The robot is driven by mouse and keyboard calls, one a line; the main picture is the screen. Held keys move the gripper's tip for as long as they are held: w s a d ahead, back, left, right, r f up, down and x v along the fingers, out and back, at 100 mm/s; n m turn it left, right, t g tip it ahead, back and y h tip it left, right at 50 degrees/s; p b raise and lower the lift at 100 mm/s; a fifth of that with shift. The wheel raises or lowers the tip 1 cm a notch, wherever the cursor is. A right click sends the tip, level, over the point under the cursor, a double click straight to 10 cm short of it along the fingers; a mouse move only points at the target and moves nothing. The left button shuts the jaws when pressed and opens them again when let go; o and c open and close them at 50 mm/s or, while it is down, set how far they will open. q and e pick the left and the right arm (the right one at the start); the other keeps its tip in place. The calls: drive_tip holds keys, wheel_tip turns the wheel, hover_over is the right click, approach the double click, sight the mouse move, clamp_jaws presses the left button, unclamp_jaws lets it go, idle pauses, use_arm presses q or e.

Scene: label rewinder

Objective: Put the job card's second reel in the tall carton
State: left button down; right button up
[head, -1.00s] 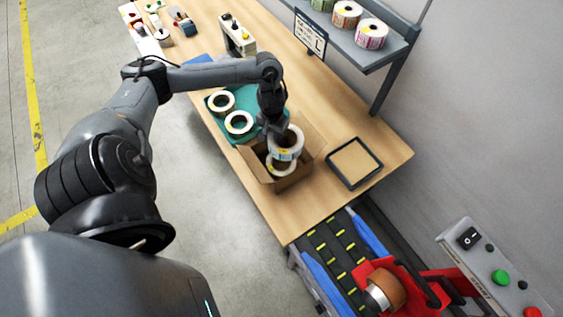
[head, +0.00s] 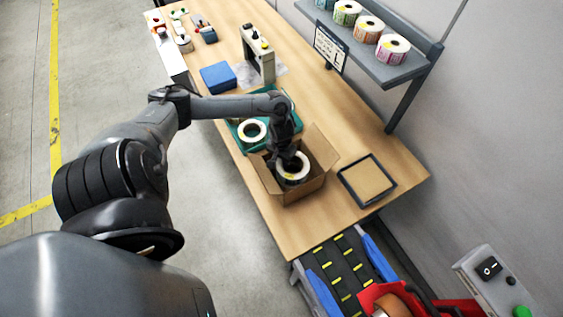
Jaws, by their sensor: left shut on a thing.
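The open cardboard carton (head: 311,190) stands on the wooden table with its flaps up. My left gripper (head: 288,160) reaches down into its mouth and is shut on a white label reel (head: 294,178). The reel is inside the carton opening; whether it rests on anything below is hidden. The teal tray (head: 243,148) behind the carton holds another white reel (head: 252,131); my arm hides part of the tray. The job card (head: 330,47), a framed sign with a large L, stands by the shelf; its small print is unreadable. My right gripper is out of view.
A dark-framed tan tray (head: 367,181) lies right of the carton. A grey shelf (head: 398,72) with several coloured reels stands at the back right. A blue box (head: 218,77) and a beige device (head: 258,55) stand farther back. A conveyor (head: 343,270) begins beyond the table's near edge.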

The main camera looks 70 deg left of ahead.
use_arm(q)
drive_tip(key=shift+f, duration=0.75)
drive_tip(key=shift+f, duration=0.35)
drive_tip(key=shift+f, duration=0.1)
drive_tip(key=c, duration=1.2)
unclamp_jaws()
drive_tip(key=shift+o, duration=0.2)
